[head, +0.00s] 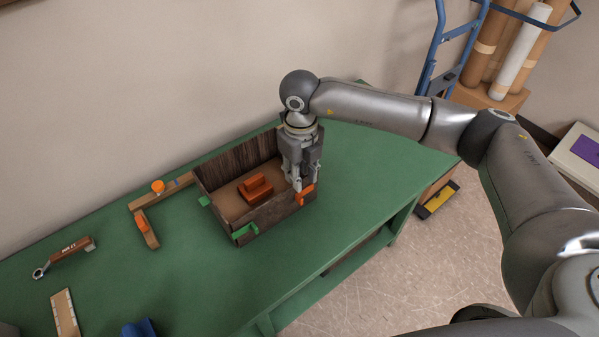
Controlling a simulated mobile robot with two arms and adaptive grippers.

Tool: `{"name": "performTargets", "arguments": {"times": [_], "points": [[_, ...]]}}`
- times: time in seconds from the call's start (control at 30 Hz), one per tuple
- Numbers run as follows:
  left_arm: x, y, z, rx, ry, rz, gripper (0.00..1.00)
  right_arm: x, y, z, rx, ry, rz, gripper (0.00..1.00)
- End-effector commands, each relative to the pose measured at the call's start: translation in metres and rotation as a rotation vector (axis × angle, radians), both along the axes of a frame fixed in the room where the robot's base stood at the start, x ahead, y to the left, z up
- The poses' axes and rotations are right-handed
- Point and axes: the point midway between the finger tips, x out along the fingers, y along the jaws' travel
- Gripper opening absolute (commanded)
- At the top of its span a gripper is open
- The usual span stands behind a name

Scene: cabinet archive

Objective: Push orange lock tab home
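An open wooden box (275,217) with dark walls stands on the green table. An orange tab (306,196) sits at the box's right front corner. An orange block (256,188) lies inside on the box floor. My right gripper (299,184) points down over the right end of the box, its fingertips right beside the orange tab. I cannot tell whether they touch it, or whether the fingers are open or shut. My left gripper is not in view.
A wooden angle piece with an orange knob (158,186) lies left of the box. A wrench-like tool (63,256), a ruler (65,313) and a blue object (139,328) lie farther left and front. The green table (370,160) is clear right of the box.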

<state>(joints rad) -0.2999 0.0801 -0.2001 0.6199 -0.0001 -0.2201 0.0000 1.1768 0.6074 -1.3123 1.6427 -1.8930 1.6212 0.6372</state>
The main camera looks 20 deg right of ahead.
Motion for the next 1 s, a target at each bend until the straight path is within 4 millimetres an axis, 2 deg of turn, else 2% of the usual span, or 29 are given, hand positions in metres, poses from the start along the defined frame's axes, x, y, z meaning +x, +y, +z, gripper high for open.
{"name": "performTargets", "arguments": {"times": [0.27,0.8,0.87,1.0], "points": [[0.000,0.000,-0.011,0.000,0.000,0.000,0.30,-0.001,0.001,-0.018,0.002,0.002,0.001,0.27],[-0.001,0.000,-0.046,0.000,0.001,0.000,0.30,-0.003,0.001,-0.088,0.003,0.012,0.001,0.27],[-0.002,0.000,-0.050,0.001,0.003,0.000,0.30,-0.004,0.001,-0.096,0.004,0.012,0.002,0.34],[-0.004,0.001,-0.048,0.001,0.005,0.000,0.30,-0.002,-0.004,-0.093,0.003,0.013,0.001,0.27]]}}
